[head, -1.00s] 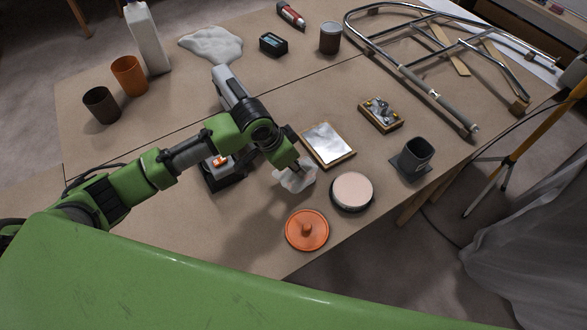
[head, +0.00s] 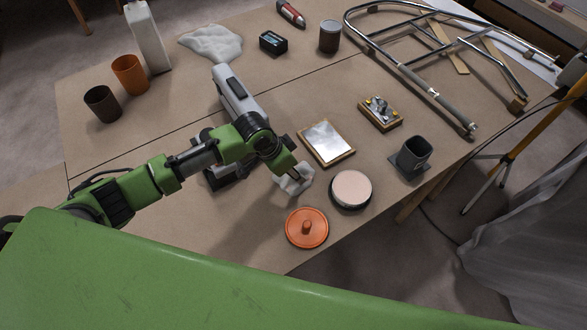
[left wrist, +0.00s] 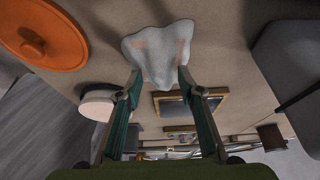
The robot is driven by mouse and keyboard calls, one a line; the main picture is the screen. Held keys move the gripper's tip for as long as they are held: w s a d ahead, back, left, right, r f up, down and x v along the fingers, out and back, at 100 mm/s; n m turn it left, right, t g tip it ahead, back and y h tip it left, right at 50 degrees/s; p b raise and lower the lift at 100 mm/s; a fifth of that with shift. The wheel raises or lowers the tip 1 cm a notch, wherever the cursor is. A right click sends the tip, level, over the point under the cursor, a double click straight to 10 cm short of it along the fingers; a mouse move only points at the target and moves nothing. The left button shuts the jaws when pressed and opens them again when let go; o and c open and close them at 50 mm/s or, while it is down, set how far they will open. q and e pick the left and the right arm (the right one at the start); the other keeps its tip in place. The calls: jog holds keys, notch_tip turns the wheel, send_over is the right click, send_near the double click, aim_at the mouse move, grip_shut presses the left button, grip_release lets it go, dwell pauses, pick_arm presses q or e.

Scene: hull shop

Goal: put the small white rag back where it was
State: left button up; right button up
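The small white rag (head: 291,184) is a crumpled cloth with pinkish patches, near the middle of the table. In the left wrist view the rag (left wrist: 158,55) sits between my two fingertips, which close in on its two sides. My left gripper (head: 293,176) is shut on it and points down; the rag hides the very ends of the fingers. The left gripper also shows in the left wrist view (left wrist: 160,78). I cannot tell whether the rag touches the table. My right gripper is in neither view.
Close around the rag are an orange lid (head: 306,229), a round pale-topped pad (head: 351,188), a framed shiny plate (head: 326,143) and a grey-and-white tool (head: 235,92). A dark square cup (head: 415,153) stands right. Bare table (head: 230,220) lies left of the lid.

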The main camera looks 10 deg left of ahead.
pick_arm(q)
jog(key=v, duration=1.2)
jog(key=shift+r+b, duration=0.15)
jog(key=shift+b, duration=0.3)
dwell(0.9)
